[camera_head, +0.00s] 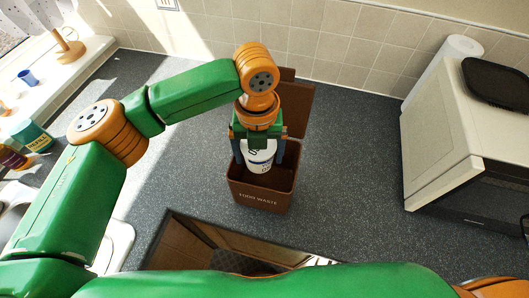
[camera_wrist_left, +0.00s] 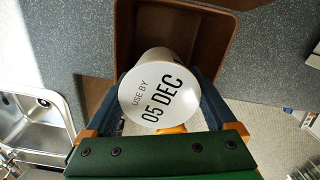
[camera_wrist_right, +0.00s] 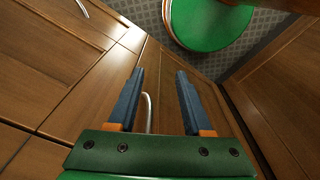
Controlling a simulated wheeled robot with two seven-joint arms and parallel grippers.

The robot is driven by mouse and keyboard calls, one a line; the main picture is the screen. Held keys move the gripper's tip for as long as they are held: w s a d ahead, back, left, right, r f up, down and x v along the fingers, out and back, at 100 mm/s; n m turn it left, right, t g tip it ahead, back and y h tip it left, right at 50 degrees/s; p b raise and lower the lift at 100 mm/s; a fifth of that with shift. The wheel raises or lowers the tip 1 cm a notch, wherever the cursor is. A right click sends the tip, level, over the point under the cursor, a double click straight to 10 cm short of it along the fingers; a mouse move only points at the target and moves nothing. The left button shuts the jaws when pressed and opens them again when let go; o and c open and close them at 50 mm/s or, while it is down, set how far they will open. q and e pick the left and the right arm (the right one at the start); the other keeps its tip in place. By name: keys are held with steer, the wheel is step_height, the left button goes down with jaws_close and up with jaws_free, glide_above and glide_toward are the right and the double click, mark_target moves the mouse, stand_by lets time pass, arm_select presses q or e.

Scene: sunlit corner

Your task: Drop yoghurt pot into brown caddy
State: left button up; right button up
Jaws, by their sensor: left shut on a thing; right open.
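The white yoghurt pot (camera_head: 259,158) is in my left gripper (camera_head: 258,160), above the open brown caddy. In the left wrist view the pot's lid (camera_wrist_left: 152,98) faces the camera, printed "USE BY 05 DEC", between the blue fingers. The brown caddy (camera_head: 262,197), marked "FOOD WASTE", stands on the grey counter with its lid raised at the back. Its opening (camera_wrist_left: 205,35) shows behind the pot in the left wrist view. I cannot tell how far the pot's base is below the rim. My right gripper (camera_wrist_right: 155,98) is open and empty, in front of wooden cupboard doors.
A cream microwave (camera_head: 440,150) with a black tray (camera_head: 495,82) on top stands at the right, a paper roll (camera_head: 445,65) behind it. A sink (camera_wrist_left: 35,125) lies left of the caddy. The counter (camera_head: 345,170) between caddy and microwave is clear.

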arm_select(q)
steer(key=shift+s+d+f, duration=0.15)
steer(key=shift+s+f, duration=0.2)
steer(key=shift+f, duration=0.15)
steer(key=shift+s+d+f, duration=0.15)
steer(key=shift+s+f, duration=0.15)
steer(key=shift+f, duration=0.15)
steer(key=shift+w+f, duration=0.1)
steer(key=shift+f, duration=0.25)
steer(key=shift+w+a+f, duration=0.3)
steer(key=shift+w+f, duration=0.05)
steer(key=shift+w, duration=0.2)
steer(key=o, duration=1.2)
steer(key=shift+s, duration=0.1)
steer(key=shift+s+d+r, duration=0.15)
steer(key=shift+s, duration=0.1)
steer(key=shift+r, duration=0.1)
step_height(320, 180, up, 6)
steer(key=shift+w+b, duration=0.1)
steer(key=shift+b, duration=0.9)
steer(key=shift+r, duration=0.45)
arm_select(e)
steer(key=shift+s+f, duration=0.2)
steer(key=shift+f, duration=0.75)
